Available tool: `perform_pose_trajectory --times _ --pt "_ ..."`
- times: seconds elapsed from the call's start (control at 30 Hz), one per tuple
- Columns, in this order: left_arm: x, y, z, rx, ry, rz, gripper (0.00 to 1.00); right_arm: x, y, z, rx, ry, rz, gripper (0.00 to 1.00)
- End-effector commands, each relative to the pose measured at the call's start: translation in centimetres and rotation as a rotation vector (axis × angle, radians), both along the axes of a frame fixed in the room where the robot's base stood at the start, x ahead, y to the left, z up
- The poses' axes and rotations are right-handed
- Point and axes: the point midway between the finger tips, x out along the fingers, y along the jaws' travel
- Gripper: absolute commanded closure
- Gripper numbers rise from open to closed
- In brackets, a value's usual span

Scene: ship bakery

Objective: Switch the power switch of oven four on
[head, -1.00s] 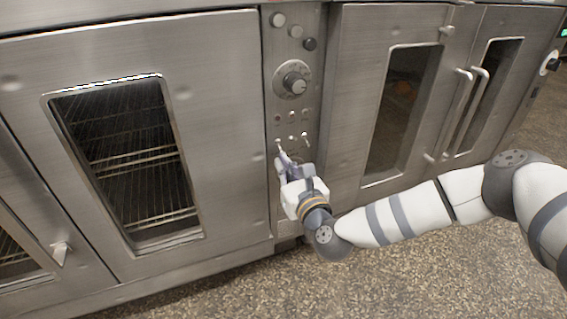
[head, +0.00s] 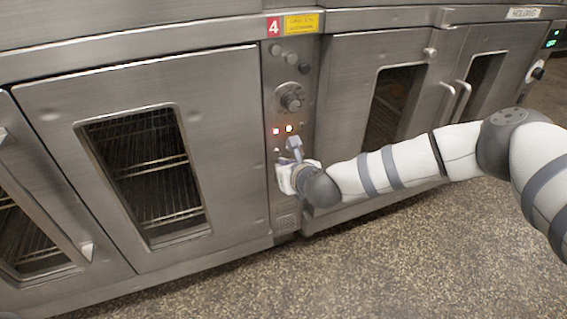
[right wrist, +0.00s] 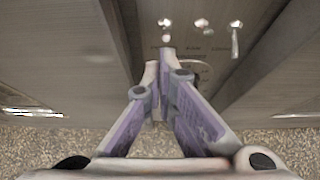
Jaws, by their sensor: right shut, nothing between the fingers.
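Oven four, marked by a red 4 label (head: 273,27), has a narrow steel control panel (head: 310,95) between two doors. Two lamps on it glow, a red one (head: 276,131) and a pale orange one (head: 289,128). A small toggle (head: 277,150) sits below the red lamp. In the right wrist view are a left toggle (right wrist: 165,28), a middle toggle (right wrist: 203,23) and a right toggle (right wrist: 236,38); I cannot read which is power. My right gripper (head: 294,145) is shut and empty at the panel. Its fingertips (right wrist: 158,65) are just below the left toggle; contact is unclear.
A round dial (head: 291,97) and several knobs sit higher on the panel. The left glass door (head: 230,130) and right door (head: 345,75) are closed. A door handle (head: 460,100) projects at the right. The speckled floor (head: 330,260) is clear in front.

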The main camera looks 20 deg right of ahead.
Motion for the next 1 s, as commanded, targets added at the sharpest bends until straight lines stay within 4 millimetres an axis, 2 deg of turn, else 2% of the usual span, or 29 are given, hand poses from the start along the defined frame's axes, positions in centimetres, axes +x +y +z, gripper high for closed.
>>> perform_pose_trajectory --times 0.23,0.6,1.0 --pt "0.0 0.0 -0.1 -0.001 0.001 -0.001 0.49 0.0 0.0 -0.1 -0.001 -0.003 0.0 1.0" --pt "0.3 0.0 0.8 -0.001 -0.011 0.0 0.49 0.0 0.0 1.6 0.0 -0.006 -0.001 1.0" --pt "0.3 0.0 1.0 -0.001 -0.013 0.0 0.49 0.0 0.0 1.9 -0.001 -0.007 0.0 1.0"
